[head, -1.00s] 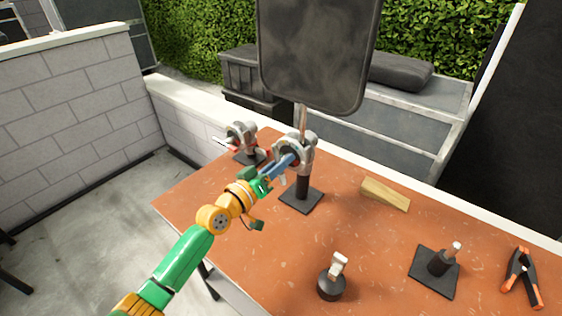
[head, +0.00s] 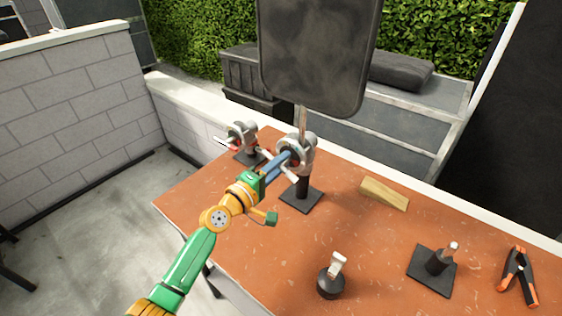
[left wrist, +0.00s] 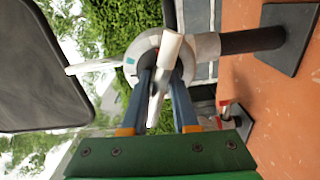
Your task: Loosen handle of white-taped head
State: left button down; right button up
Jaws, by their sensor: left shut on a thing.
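A grey grip head (head: 308,150) sits on a black post with a square base plate and holds a rod with a dark panel (head: 315,50). It also shows in the left wrist view (left wrist: 140,48), with a pale handle (left wrist: 168,55) at its front. My left gripper (head: 284,158) has its blue fingers on either side of this handle at the head's face, shut on it. In the left wrist view the fingertips (left wrist: 163,75) are partly hidden behind the handle. A second head (head: 243,133) with red parts stands behind to the left.
On the brown table (head: 235,230) are a wooden wedge (head: 385,193), a small black-based piece with a white top (head: 331,283), a pin on a square plate (head: 437,264) and an orange-and-black clamp (head: 518,275).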

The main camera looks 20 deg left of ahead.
pick_arm(q)
jog(key=shift+n, duration=1.6)
jog(key=shift+p, duration=0.3)
jog(key=c, duration=0.7)
grip_release()
